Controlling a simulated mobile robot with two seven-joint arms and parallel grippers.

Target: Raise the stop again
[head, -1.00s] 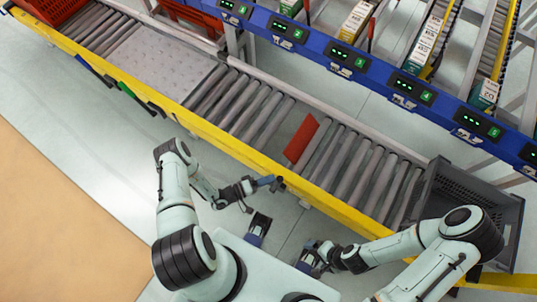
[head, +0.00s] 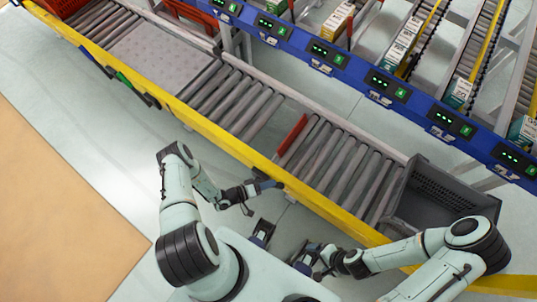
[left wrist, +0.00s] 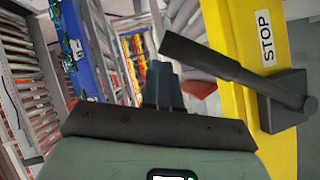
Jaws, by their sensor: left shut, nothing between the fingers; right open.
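The stop is a red plate (head: 292,134) standing across the conveyor between the rollers; part of its red also shows in the left wrist view (left wrist: 200,88). Its black lever (left wrist: 225,62) sticks out from a dark pivot block (left wrist: 288,101) on the yellow rail, beside a white STOP label (left wrist: 265,38). My left gripper (head: 273,184) is at the rail's near side. Its blue fingertips (left wrist: 163,84) are shut and empty, close to the lever's free end; I cannot tell whether they touch. My right gripper (head: 308,262) is open, low near my base, away from the rail.
The yellow rail (head: 220,140) runs along the conveyor's near side. A grey crate (head: 420,200) stands at the conveyor's right end. A blue beam with lit displays (head: 330,55) and lanes of boxes lie beyond. The floor left of my arm is clear.

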